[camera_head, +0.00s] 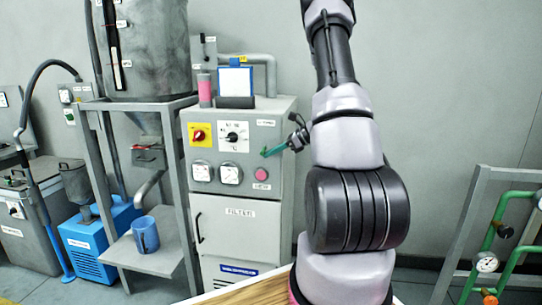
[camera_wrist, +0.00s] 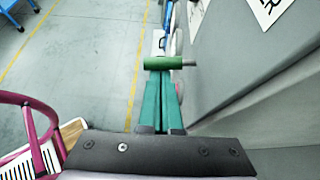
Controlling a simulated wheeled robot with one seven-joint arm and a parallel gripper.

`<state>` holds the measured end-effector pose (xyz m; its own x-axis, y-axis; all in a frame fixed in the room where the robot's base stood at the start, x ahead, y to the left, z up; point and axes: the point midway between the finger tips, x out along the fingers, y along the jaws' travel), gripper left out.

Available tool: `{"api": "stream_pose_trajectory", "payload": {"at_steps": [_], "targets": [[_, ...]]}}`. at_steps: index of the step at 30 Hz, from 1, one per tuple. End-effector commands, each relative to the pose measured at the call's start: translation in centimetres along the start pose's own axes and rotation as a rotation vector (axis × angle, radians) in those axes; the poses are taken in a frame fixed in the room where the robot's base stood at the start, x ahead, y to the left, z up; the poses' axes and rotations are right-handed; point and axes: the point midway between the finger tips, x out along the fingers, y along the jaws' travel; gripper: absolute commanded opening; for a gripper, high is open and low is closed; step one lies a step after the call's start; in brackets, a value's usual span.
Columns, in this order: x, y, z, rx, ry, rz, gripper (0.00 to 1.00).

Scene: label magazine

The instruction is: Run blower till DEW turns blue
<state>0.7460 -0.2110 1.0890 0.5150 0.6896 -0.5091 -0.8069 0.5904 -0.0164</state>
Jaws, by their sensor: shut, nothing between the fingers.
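The grey blower cabinet (camera_head: 240,112) has a red switch on a yellow plate (camera_head: 200,134), a dial (camera_head: 233,136), two white gauges (camera_head: 215,172) and a pink round button or lamp (camera_head: 261,174). A pink cylinder (camera_head: 205,90) stands on top. The small labels are unreadable, so I cannot tell which part is DEW; nothing there looks blue-lit. My gripper (camera_head: 274,150), with teal fingers, is shut and empty at the panel's right side, above the pink round part. In the wrist view, a green cylinder on a metal stem (camera_wrist: 165,63) lies at the fingertips; contact is unclear.
A blue-framed white panel (camera_head: 235,81) stands on the cabinet. A hopper on a grey frame (camera_head: 148,50), with a blue mug (camera_head: 145,234) on its shelf, stands left. Green pipes (camera_head: 490,240) are right. A wooden surface (camera_head: 240,293) is in front.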

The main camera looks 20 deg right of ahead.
Motion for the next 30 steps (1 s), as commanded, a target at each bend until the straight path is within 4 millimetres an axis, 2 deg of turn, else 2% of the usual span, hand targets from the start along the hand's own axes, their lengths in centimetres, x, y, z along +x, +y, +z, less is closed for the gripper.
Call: {"api": "stream_pose_trajectory", "payload": {"at_steps": [18,26,30], "targets": [[-0.9,-0.1,1.5,0.371,-0.001,0.218,0.0],[-1.1,-0.1,1.9,0.476,-0.002,0.281,0.0],[-1.2,-0.2,2.1,0.476,-0.002,0.281,0.0]]}}
